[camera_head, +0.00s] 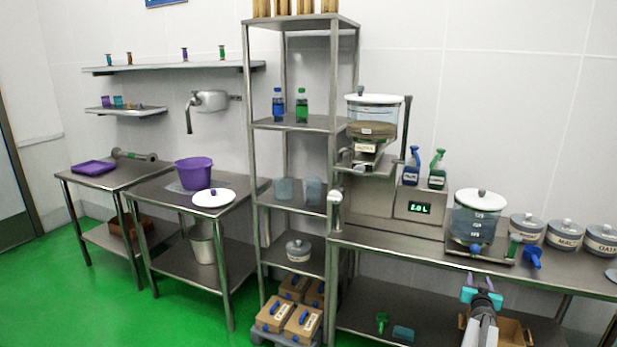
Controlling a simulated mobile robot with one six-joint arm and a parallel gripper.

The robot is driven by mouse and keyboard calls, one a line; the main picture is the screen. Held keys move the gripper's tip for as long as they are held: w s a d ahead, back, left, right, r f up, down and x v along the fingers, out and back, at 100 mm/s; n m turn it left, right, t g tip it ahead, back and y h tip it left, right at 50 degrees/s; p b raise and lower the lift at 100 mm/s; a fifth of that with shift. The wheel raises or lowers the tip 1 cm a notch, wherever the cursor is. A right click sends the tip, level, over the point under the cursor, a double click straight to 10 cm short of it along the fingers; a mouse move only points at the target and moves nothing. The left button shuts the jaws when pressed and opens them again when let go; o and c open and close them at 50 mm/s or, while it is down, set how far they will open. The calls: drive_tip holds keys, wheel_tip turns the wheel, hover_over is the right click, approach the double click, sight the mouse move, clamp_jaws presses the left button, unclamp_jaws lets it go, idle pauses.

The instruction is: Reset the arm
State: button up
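My arm rises from the bottom right of the head view. My gripper (481,283) is at its end, with teal fingers that stand apart with a gap between them. Nothing shows between the fingers. The gripper appears in front of the right steel bench (400,241), overlapping its front edge in the picture. I cannot tell its exact distance from the bench. The lower part of the arm is cut off by the frame.
A clear lidded vessel (474,220), a blue scoop (533,257) and grey lidded tubs (564,235) stand on the bench behind the gripper. A cardboard box (514,333) lies on the lower shelf near my arm. Green floor (190,315) is free at left.

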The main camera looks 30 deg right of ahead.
drive_tip(key=w+a+f+n+g+y, duration=0.1)
drive_tip(key=w+a+f+g+y, duration=0.15)
drive_tip(key=a+f, duration=0.7)
drive_tip(key=w+a+f+g+y, duration=0.1)
drive_tip(key=w+a+f, duration=0.4)
drive_tip(key=a, duration=0.8)
drive_tip(key=w+a+f+n+g+y, duration=0.1)
drive_tip(key=w+a+f+y, duration=0.1)
drive_tip(key=a+f, duration=0.8)
drive_tip(key=s+a+f+n+g+y, duration=0.1)
drive_tip(key=s+a+f, duration=0.15)
drive_tip(key=a, duration=0.55)
drive_tip(key=s+a+f+n+g+y, duration=0.1)
drive_tip(key=a+f+y, duration=0.15)
drive_tip(key=a, duration=0.45)
drive_tip(key=s+a+f+n+g, duration=0.15)
drive_tip(key=a+f, duration=0.25)
drive_tip(key=a, duration=0.4)
drive_tip(key=s+a+f+n+g+y, duration=0.1)
drive_tip(key=s+a+n+g+y, duration=0.3)
drive_tip(key=s+a, duration=2)
drive_tip(key=a+n+g, duration=0.1)
drive_tip(key=a+g, duration=0.2)
drive_tip(key=shift+s+a+f, duration=0.2)
drive_tip(key=shift+s+f, duration=0.1)
drive_tip(key=shift+s, duration=0.1)
drive_tip(key=shift+n, duration=0.25)
drive_tip(key=shift+c, duration=1)
drive_tip(key=shift+d, duration=0.1)
